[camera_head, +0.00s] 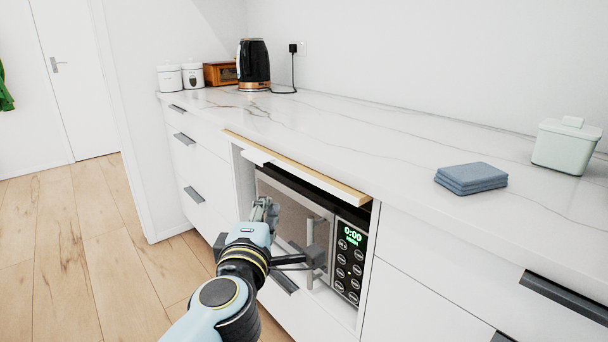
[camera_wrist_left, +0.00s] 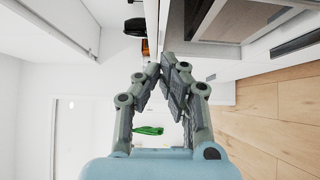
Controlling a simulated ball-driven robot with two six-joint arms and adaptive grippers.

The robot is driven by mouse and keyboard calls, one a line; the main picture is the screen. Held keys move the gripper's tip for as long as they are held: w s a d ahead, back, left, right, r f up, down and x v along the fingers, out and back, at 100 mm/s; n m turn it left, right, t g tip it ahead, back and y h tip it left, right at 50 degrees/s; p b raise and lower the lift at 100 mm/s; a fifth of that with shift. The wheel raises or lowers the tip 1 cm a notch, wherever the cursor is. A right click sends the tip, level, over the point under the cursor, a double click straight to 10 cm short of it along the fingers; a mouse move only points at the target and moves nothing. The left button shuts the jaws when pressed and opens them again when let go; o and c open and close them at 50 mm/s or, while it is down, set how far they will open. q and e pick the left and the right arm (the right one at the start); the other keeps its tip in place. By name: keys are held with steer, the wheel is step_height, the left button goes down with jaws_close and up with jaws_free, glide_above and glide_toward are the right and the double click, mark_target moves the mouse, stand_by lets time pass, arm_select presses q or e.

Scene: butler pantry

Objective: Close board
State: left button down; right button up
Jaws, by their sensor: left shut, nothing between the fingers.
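The board (camera_head: 295,165), a white panel with a pale wood edge, juts out nearly flat under the countertop, above an open niche. A microwave (camera_head: 344,262) stands in the niche, so the niche front is uncovered. My left gripper (camera_head: 264,207) is in front of the microwave door, below the board and apart from it. In the left wrist view its fingers (camera_wrist_left: 168,66) come together at the tips with nothing between them. My left arm hides the lower part of the microwave door. My right gripper is in neither view.
White drawers (camera_head: 188,165) with dark handles flank the niche. On the marble countertop (camera_head: 390,150) are folded blue cloths (camera_head: 471,178), a pale lidded box (camera_head: 566,148), a black kettle (camera_head: 253,65) and white canisters (camera_head: 169,79). The wooden floor (camera_head: 85,250) at left is clear.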

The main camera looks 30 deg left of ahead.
mark_target(299, 173)
arm_select(q)
steer(key=shift+w+d+b+x, duration=0.2)
steer(key=shift+d+b+x, duration=0.2)
steer(key=shift+x, duration=1.7)
steer(key=shift+w+d+b+x, duration=0.15)
steer(key=shift+d+b+x, duration=0.25)
steer(key=shift+x, duration=1.7)
steer(key=shift+w+d+b+x, duration=0.25)
steer(key=shift+d+x, duration=0.25)
steer(key=shift+x, duration=1.6)
steer(key=shift+s+f, duration=0.1)
steer(key=shift+w+d, duration=0.25)
steer(key=shift+w, duration=0.35)
steer(key=shift+w+d, duration=0.3)
steer(key=shift+w, duration=0.35)
steer(key=shift+s, duration=0.1)
